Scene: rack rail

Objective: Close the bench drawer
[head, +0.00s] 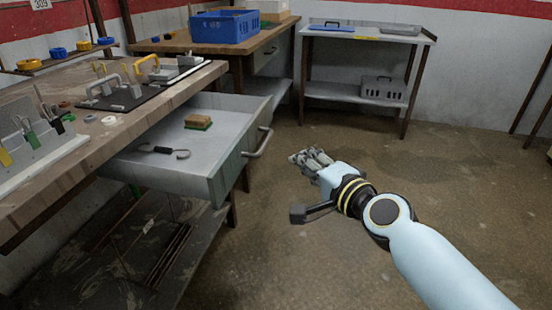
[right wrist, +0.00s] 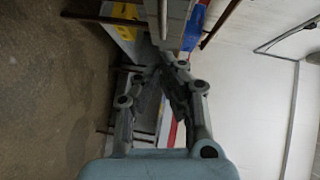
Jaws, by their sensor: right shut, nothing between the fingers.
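The bench drawer (head: 190,172) is pulled out from under the wooden workbench (head: 60,95) on the left of the head view. It is grey, with a curved handle (head: 260,145) on its front. A brush (head: 198,122) and a dark hooked item (head: 164,151) lie inside it. My right gripper (head: 309,157) is to the right of the handle, apart from it, over the floor. Its fingers are shut and empty, and they also show in the right wrist view (right wrist: 163,62). My left gripper is not in view.
A blue crate (head: 225,27) stands on a second bench behind. A metal side table (head: 365,35) with a grey crate (head: 384,88) on its lower shelf stands at the back. Tools and clamps (head: 110,90) cover the workbench. The floor between drawer and arm is clear.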

